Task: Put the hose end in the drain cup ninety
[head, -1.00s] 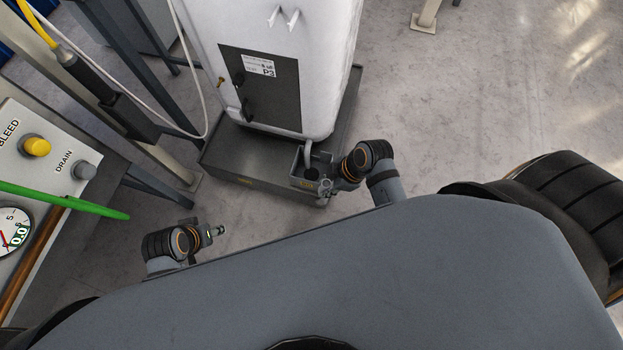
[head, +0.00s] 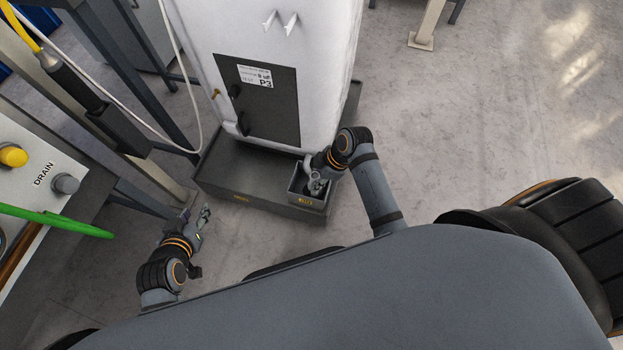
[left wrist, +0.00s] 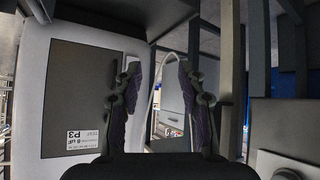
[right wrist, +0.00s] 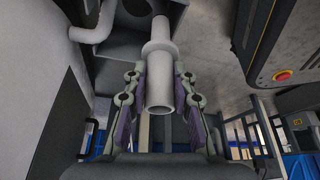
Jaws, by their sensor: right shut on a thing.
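The drain cup (head: 312,205) is a small dark open box with a yellow mark, at the front right corner of the dark base under the white cabinet. My right gripper (head: 316,183) is over the cup's opening. In the right wrist view my right gripper (right wrist: 160,95) is shut on the hose end (right wrist: 158,62), a light grey tube with a collar. Whether the tube's tip is inside the cup or above it, I cannot tell. My left gripper (head: 205,214) is empty, left of the base; its fingers (left wrist: 157,95) stand apart in the left wrist view.
The white cabinet (head: 325,70) with a dark P3 panel (head: 262,105) stands on the dark base (head: 235,185). A bench panel with a DRAIN knob (head: 66,184) and a green bar (head: 60,220) is at the left. The floor to the right is clear.

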